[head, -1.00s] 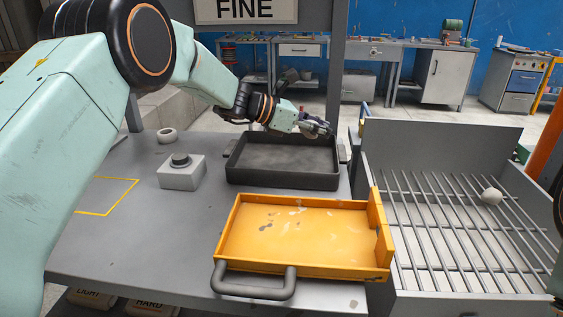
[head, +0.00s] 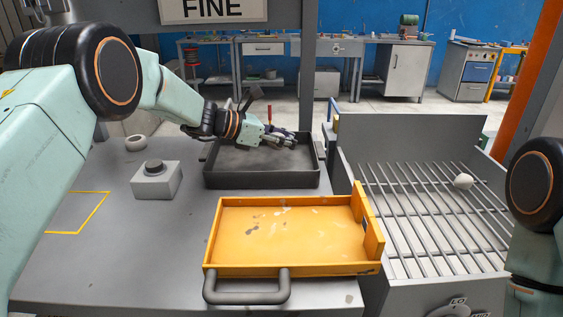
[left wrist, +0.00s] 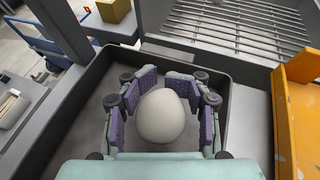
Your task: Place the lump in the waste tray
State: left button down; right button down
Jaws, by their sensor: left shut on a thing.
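My left gripper (head: 283,138) is over the far part of the dark rectangular tray (head: 262,182) in the head view. In the left wrist view the gripper (left wrist: 160,100) is shut on a pale, rounded lump (left wrist: 161,118), with purple-padded fingers on both sides. The dark tray (left wrist: 70,115) lies beneath the lump; whether the lump touches its floor I cannot tell. In the head view the held lump is hidden by the fingers. My right gripper is out of view.
A yellow tray (head: 290,265) with a grey handle stands in front of the dark tray. A grey block with a dark round button (head: 155,183) and a pale ring (head: 135,142) are to the left. A yellow outline (head: 75,212) marks bare table there.

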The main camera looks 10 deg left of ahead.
aim_at(287, 167)
pick_arm(q)
notch_tip(287, 167, down, 3)
jog(key=shift+a+f, duration=0.1)
jog(key=shift+a, duration=0.05)
notch_tip(287, 167, down, 2)
jog(key=shift+f+b, duration=0.1)
jog(key=shift+b, duration=0.35)
jog(key=shift+f, duration=0.2)
jog(key=shift+f, duration=0.1)
jog(key=c, duration=0.7)
grip_release()
jog(key=shift+s, duration=0.1)
jog(key=shift+o, duration=0.2)
